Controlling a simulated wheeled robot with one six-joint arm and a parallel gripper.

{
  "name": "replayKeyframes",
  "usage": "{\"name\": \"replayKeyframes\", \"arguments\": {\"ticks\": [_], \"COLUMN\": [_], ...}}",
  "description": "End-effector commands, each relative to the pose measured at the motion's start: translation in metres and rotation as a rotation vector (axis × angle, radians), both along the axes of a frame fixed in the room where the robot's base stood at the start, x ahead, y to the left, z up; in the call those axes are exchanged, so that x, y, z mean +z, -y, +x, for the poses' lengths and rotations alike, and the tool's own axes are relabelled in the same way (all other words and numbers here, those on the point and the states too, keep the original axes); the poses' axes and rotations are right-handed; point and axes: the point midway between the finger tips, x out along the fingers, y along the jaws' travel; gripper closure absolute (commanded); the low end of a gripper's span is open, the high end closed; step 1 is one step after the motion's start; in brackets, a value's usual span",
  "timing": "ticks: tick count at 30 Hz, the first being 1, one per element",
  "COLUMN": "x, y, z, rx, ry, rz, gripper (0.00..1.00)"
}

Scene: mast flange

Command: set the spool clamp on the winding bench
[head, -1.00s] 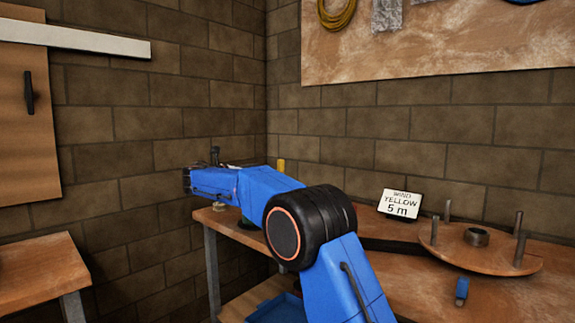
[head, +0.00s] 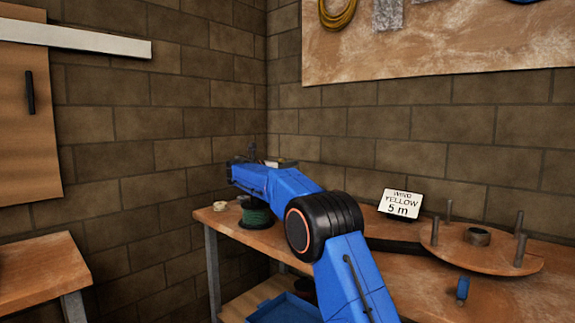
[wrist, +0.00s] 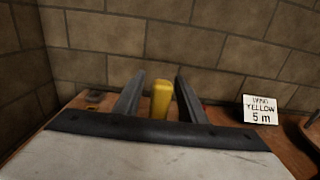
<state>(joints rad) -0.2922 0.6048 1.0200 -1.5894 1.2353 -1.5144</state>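In the wrist view, a yellow upright handle (wrist: 160,101) stands between the two dark fingers of my gripper (wrist: 158,98). The fingers are apart, with a gap on each side of the handle, so my gripper is open around or just short of it. I cannot tell whether this handle belongs to the spool clamp. In the head view the handle and fingertips are hidden behind my arm. The wooden winding bench (head: 420,282) carries a round board (head: 455,252) with several upright pegs and a central metal ring. A green spool (head: 257,215) stands at the bench's left end, partly covered by my arm.
A sign (head: 401,204) reading "WIND YELLOW 5 m" stands at the bench's back. A small blue piece (head: 462,289) sits in front of the round board. A blue bin (head: 285,308) is below the bench. A wooden table (head: 40,262) stands at left. Brick walls close the corner.

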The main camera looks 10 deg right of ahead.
Motion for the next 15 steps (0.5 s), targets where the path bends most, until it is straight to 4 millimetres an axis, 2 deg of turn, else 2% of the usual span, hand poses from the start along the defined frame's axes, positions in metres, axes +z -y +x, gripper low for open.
{"name": "replayKeyframes", "arguments": {"ticks": [4,12,14,15], "x": [0.0007,0.0005,0.0005,0.0005], "y": [0.0063,0.0069,0.0069,0.0068], "z": [0.0041,0.0046,0.0046,0.0046], "rx": [0.000,0.000,0.000,0.000], "ry": [0.001,0.001,0.001,0.001], "rz": [0.001,0.001,0.001,0.001], "gripper": [0.62,0.62,0.74,0.84]}}
